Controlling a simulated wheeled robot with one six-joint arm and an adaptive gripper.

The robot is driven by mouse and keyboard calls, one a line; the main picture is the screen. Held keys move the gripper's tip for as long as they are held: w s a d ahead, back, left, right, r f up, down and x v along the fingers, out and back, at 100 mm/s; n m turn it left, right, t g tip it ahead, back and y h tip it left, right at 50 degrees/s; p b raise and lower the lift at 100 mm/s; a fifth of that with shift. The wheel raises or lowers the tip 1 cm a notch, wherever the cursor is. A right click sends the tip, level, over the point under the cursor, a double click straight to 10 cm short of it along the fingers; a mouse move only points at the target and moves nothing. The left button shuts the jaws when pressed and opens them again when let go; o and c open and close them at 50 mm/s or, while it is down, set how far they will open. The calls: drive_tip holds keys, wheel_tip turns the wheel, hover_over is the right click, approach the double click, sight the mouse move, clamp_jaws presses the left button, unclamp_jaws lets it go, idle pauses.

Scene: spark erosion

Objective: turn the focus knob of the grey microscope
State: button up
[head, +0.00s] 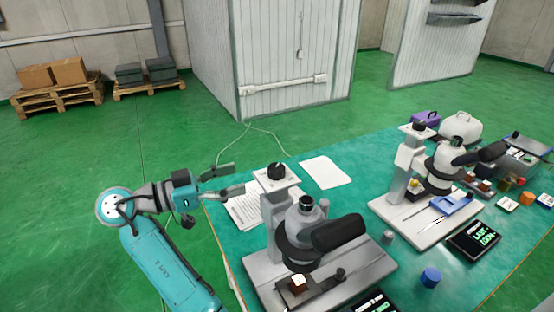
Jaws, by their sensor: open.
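The grey microscope (300,221) stands upright on its pale base plate at the near left of the green table. A black knob (276,171) sits on the flat top of its column; I take this as the focus knob. My gripper (237,178) is open and empty, just left of the column top and pointing right toward the knob. Its two fingers are spread apart, with a gap between the fingertips and the knob. No contact with the microscope shows. A small brown-and-white block (297,283) lies on the microscope's stage.
A second, whiter microscope (440,160) stands further right with a blue tray (452,201) at its base. Papers (326,171) lie behind the grey microscope. A blue cylinder (430,277) and a black display (474,239) are at the right.

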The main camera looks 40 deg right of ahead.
sight(276, 167)
drive_tip(key=x, duration=1)
drive_tip(key=shift+s+d, duration=0.1)
drive_tip(key=shift+d, duration=0.3)
drive_tip(key=c, duration=1.2)
